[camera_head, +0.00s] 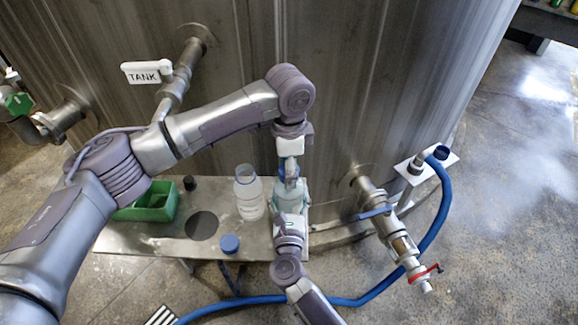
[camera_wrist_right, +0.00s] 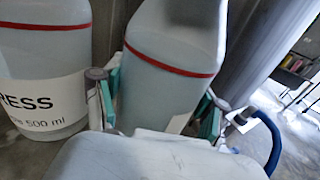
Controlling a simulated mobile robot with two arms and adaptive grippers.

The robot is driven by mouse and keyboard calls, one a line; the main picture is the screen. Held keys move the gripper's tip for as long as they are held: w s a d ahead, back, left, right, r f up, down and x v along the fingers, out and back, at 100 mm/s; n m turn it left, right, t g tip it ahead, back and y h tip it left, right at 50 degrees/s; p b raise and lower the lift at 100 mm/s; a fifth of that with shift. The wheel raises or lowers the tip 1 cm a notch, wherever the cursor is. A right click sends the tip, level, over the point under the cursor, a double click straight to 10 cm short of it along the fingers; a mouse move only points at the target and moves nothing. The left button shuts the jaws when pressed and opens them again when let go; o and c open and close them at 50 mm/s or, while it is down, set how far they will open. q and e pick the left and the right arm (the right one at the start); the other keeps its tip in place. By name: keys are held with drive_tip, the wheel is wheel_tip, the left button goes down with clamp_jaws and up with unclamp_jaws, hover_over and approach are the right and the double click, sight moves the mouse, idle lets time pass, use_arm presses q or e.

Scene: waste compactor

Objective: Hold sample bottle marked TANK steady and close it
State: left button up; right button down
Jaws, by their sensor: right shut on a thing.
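A sample bottle (camera_head: 287,197) stands at the right end of the steel shelf, mostly covered by my grippers. It also shows in the right wrist view (camera_wrist_right: 165,85) with a red line around it; its marking cannot be read. My right gripper (camera_head: 288,214) is shut on its body, with teal fingertips on both sides in the right wrist view (camera_wrist_right: 158,103). My left gripper (camera_head: 289,177) points down over the bottle's top. Something blue shows between its fingers, but whether they grip it is unclear. The bottle's mouth is hidden.
An open bottle (camera_head: 249,196) stands close on the left; its label reads "RESS" in the right wrist view (camera_wrist_right: 40,75). A blue cap (camera_head: 230,243) is at the front edge. A green bin (camera_head: 148,203) stands left. A TANK sign (camera_head: 143,77) marks a pipe. A valve (camera_head: 398,245) juts out right.

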use_arm(q)
drive_tip(key=shift+r, duration=2.25)
drive_tip(key=shift+c, duration=0.4)
drive_tip(key=r+n, duration=0.1)
drive_tip(key=n, duration=0.3)
drive_tip(key=shift+r+n, duration=0.3)
drive_tip(key=shift+r, duration=0.1)
drive_tip(key=n, duration=0.1)
drive_tip(key=r+n, duration=0.1)
drive_tip(key=n, duration=0.2)
drive_tip(key=shift+r+n, duration=0.35)
drive_tip(key=shift+n, duration=0.05)
drive_tip(key=shift+f, duration=0.1)
drive_tip(key=shift+f, duration=3.95)
drive_tip(key=shift+c, duration=0.3)
